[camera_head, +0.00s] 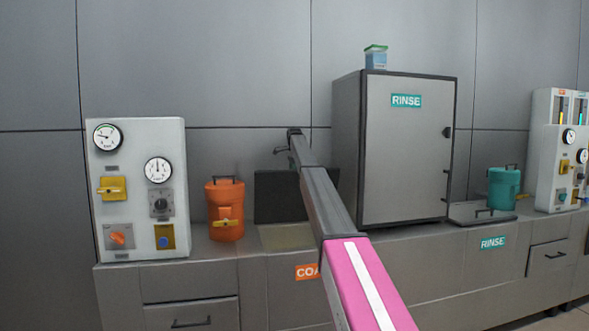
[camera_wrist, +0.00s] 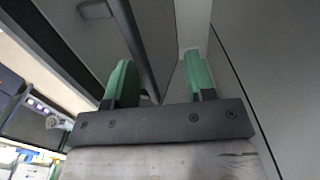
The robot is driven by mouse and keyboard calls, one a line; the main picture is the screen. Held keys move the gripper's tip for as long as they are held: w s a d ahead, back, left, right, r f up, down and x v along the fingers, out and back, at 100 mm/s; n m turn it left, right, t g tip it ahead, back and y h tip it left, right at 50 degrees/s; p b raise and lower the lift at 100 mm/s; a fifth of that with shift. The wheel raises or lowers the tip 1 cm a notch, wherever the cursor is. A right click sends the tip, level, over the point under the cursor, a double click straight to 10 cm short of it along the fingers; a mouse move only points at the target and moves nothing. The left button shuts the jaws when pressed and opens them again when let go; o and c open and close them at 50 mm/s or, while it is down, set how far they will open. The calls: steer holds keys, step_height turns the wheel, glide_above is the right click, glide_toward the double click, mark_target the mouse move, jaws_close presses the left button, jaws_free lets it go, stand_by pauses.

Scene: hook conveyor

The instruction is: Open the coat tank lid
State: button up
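The coat tank (camera_head: 287,238) is in the counter above an orange label (camera_head: 306,272) that my arm partly covers. A pale olive surface shows in its opening. A dark panel, seemingly its lid (camera_head: 271,196), stands upright at the back edge, partly behind my arm. My gripper (camera_head: 293,136) is at the far end of my arm, above and behind the panel, small in the head view. In the wrist view my gripper (camera_wrist: 159,72) has its two green fingers wide apart, with nothing held between them. A dark handle-like bar (camera_wrist: 97,9) shows at upper left, apart from the fingers.
A tall grey RINSE cabinet (camera_head: 405,150) stands close right of my arm. An orange canister (camera_head: 225,210) and a gauge panel (camera_head: 140,190) stand left. A closed rinse lid (camera_head: 470,213) and teal canister (camera_head: 503,188) are at right. The grey wall is close behind my gripper.

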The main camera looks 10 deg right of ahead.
steer(key=shift+w+a+f, duration=0.15)
steer(key=shift+w+f, duration=0.05)
steer(key=shift+f, duration=0.8)
step_height(320, 180, up, 13)
steer(key=shift+s, duration=0.25)
steer(key=shift+f, duration=0.1)
